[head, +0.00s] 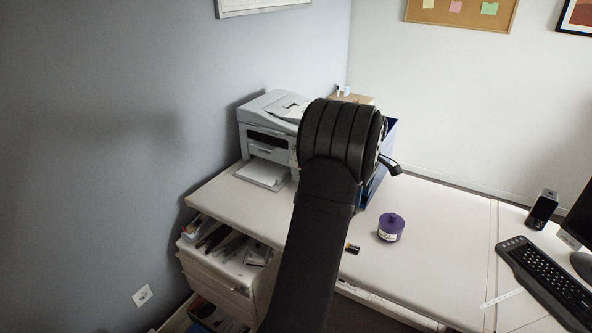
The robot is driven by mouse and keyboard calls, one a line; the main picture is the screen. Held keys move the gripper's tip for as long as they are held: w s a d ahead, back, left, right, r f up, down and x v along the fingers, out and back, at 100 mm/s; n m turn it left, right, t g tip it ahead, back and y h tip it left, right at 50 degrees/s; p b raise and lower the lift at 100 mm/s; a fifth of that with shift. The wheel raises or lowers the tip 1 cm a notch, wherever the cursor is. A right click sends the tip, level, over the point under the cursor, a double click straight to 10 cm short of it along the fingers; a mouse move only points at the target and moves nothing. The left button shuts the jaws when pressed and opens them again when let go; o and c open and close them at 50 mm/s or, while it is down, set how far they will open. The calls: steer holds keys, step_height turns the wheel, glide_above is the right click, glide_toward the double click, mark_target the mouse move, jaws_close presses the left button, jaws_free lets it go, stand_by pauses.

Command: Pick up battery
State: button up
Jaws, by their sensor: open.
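A small black battery (352,249) with a yellowish end lies on the white desk, just right of my dark arm in the head view. My gripper (392,166) shows only in part at the far end of the arm, above and beyond the battery. One dark finger pokes out to the right. It is open and well apart from the battery; the rest of it is hidden behind the arm.
A purple lidded jar (391,229) stands right of the battery. A grey printer (270,134) and a blue container (389,140) stand behind. A keyboard (548,277), a ruler (502,298) and a small black speaker (542,209) are at right. The desk between jar and keyboard is clear.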

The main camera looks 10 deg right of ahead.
steer(key=s+a+f+m+t+h, duration=0.2)
steer(key=s+f+m, duration=0.15)
steer(key=m, duration=0.55)
steer(key=s+a+f+m+t+h, duration=0.1)
steer(key=s+a+f+m, duration=0.2)
steer(key=m, duration=0.5)
steer(key=x, duration=1.3)
steer(key=shift+w+f, duration=0.2)
steer(key=shift+w, duration=0.2)
steer(key=shift+w+x, duration=0.2)
steer(key=shift+x, duration=1.1)
steer(key=shift+w+x, duration=0.25)
steer(key=shift+x, duration=1)
steer(key=shift+d+r, duration=0.1)
steer(key=shift+r, duration=0.05)
steer(key=c, duration=1.1)
steer(key=shift+o, duration=0.2)
steer(key=shift+r, duration=0.1)
